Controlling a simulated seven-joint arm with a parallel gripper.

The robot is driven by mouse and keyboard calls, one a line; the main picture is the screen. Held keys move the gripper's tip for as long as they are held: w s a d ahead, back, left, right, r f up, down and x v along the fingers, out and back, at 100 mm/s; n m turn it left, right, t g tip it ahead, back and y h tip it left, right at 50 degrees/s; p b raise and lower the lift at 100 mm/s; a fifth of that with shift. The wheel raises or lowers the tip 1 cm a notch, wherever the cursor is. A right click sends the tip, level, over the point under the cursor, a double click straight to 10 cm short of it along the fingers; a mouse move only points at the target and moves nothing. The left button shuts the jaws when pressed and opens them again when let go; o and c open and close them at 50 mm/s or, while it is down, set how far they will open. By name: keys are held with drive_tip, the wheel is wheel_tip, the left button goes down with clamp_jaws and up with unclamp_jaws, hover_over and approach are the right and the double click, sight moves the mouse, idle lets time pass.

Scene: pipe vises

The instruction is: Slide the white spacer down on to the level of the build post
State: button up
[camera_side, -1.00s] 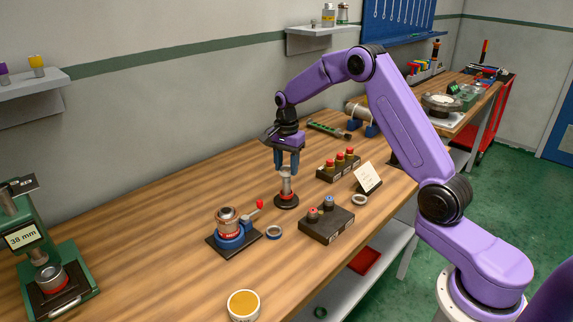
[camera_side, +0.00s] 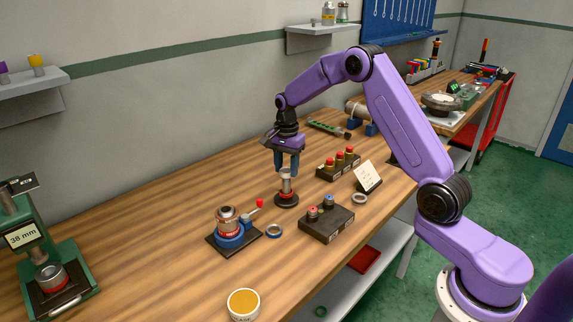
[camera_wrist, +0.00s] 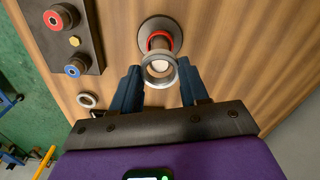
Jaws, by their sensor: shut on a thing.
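My gripper (camera_wrist: 158,82) is shut on a pale grey-white ring, the white spacer (camera_wrist: 146,69), with one blue finger on each side. The build post (camera_wrist: 160,42) rises from a round dark base (camera_wrist: 144,28) with a red ring at its foot. In the side view the post (camera_side: 286,188) stands upright under my gripper (camera_side: 287,168). The spacer is at the post's top; the light post end shows through its hole in the wrist view. I cannot tell exactly how far the spacer is over the post.
A blue vise (camera_side: 230,238) with a red-tipped lever stands at the left front. A dark block with red and blue knobs (camera_side: 327,224) is at the right, and a loose ring (camera_side: 275,231) lies between them. A block with several red-capped parts (camera_side: 338,167) stands behind.

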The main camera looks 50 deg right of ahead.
sight(287, 181)
drive_tip(key=shift+f, duration=2.85)
drive_tip(key=o, duration=1.1)
wheel_tip(287, 181, up, 17)
drive_tip(key=shift+r, duration=0.2)
